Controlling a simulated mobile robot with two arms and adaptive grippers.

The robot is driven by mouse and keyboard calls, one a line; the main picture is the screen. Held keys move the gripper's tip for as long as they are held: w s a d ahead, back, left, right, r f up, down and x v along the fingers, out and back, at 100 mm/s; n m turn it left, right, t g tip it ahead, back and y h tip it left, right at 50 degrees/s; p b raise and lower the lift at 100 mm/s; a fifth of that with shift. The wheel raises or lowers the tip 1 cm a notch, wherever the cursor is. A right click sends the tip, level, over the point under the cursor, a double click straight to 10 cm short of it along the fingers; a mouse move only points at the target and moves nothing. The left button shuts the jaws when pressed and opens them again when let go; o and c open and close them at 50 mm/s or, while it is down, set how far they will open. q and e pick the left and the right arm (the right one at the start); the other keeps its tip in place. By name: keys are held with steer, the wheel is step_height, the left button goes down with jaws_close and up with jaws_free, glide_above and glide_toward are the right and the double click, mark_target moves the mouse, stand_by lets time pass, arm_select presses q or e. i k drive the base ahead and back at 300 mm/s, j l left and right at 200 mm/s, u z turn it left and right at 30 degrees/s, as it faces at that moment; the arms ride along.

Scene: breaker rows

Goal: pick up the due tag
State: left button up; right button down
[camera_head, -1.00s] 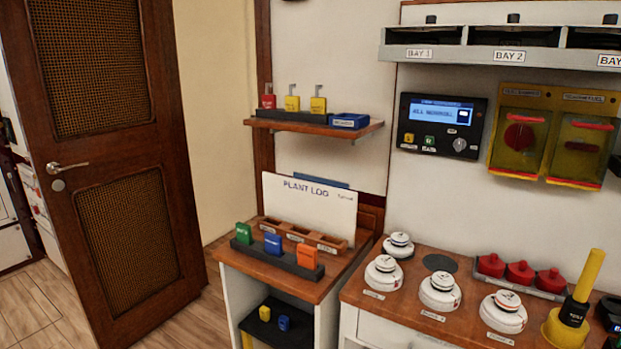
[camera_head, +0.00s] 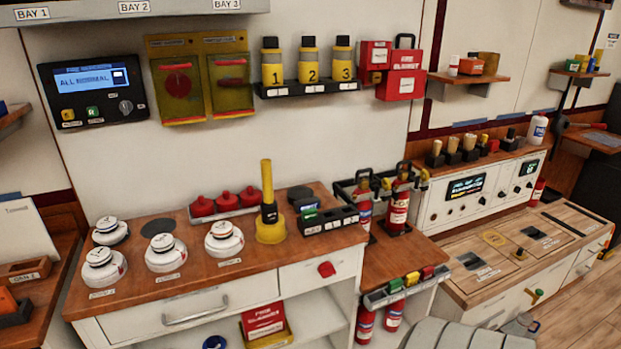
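No label that I can read says which thing is the due tag. A black rack (camera_head: 330,221) on the counter holds a green piece (camera_head: 309,212). An orange piece (camera_head: 7,300) is cut off at the left edge. Neither of my grippers is in view.
White detectors (camera_head: 165,254), red domes (camera_head: 227,202) and a yellow-handled tool (camera_head: 269,228) crowd the counter (camera_head: 200,279). Red extinguishers (camera_head: 397,208) stand right of it. A low wooden bench (camera_head: 485,240) lies farther right. Floor (camera_head: 590,310) is clear at bottom right.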

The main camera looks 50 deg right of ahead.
mark_target(411, 279)
steer(key=l+z, duration=0.15)
steer(key=z, duration=0.2)
steer(key=l+z, duration=0.15)
steer(key=z, duration=0.2)
steer(key=l+z, duration=0.15)
steer(key=z, duration=0.2)
